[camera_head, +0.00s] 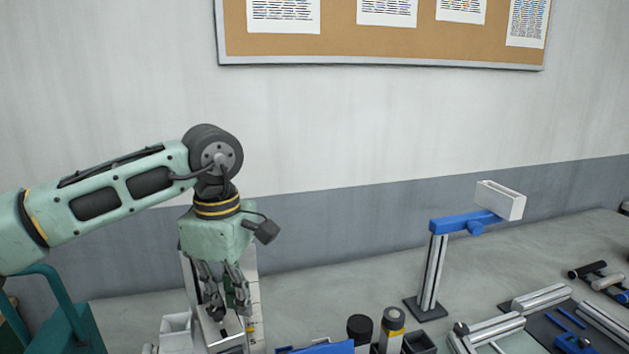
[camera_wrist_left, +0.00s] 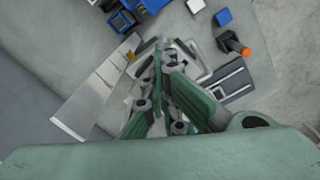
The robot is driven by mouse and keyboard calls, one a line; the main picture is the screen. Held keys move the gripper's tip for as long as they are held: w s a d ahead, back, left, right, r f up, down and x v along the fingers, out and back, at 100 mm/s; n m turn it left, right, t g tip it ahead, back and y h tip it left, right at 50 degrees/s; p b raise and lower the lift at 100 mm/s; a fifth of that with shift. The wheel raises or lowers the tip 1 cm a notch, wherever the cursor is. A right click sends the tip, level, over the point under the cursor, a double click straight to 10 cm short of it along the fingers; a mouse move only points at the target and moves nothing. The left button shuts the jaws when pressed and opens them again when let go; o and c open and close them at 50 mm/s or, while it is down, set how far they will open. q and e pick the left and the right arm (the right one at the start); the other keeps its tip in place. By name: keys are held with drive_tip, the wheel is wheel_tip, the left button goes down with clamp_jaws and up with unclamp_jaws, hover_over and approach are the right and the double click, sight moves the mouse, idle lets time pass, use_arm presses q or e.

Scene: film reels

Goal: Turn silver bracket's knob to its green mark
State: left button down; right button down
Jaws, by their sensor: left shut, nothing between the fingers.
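My left gripper (camera_head: 228,312) points down, its fingers shut and empty, at a light silver-grey piece (camera_head: 254,290) on the bench. In the left wrist view the fingers (camera_wrist_left: 158,52) close together over a cluster of grey parts. A long pale plate (camera_wrist_left: 92,92) lies to their left there. The silver-grey piece may be the silver bracket, but I cannot tell for sure. Its knob and any green mark are not clearly visible; the gripper covers part of this area. I cannot tell whether the fingers touch anything. My right gripper is not in view.
A silver post with a blue arm (camera_head: 462,222) carries a white box (camera_head: 501,200). Silver rails (camera_head: 541,297) lie on the right. A teal frame (camera_head: 72,325) is at the left. The bench between the gripper and post is fairly clear.

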use_arm(q)
drive_tip(key=shift+a+f, duration=0.3)
drive_tip(key=shift+a, duration=0.05)
drive_tip(key=shift+s+f+b, duration=0.15)
drive_tip(key=shift+s+b, duration=0.1)
drive_tip(key=shift+b, duration=0.15)
drive_tip(key=shift+s+a, duration=0.25)
drive_tip(key=shift+s, duration=0.15)
drive_tip(key=shift+r, duration=0.2)
drive_tip(key=shift+s+d+b, duration=0.1)
drive_tip(key=shift+s+b, duration=0.2)
idle(0.4)
wheel_tip(320, 180, up, 6)
drive_tip(key=p, duration=0.4)
drive_tip(key=shift+d, duration=0.15)
drive_tip(key=shift+r, duration=0.1)
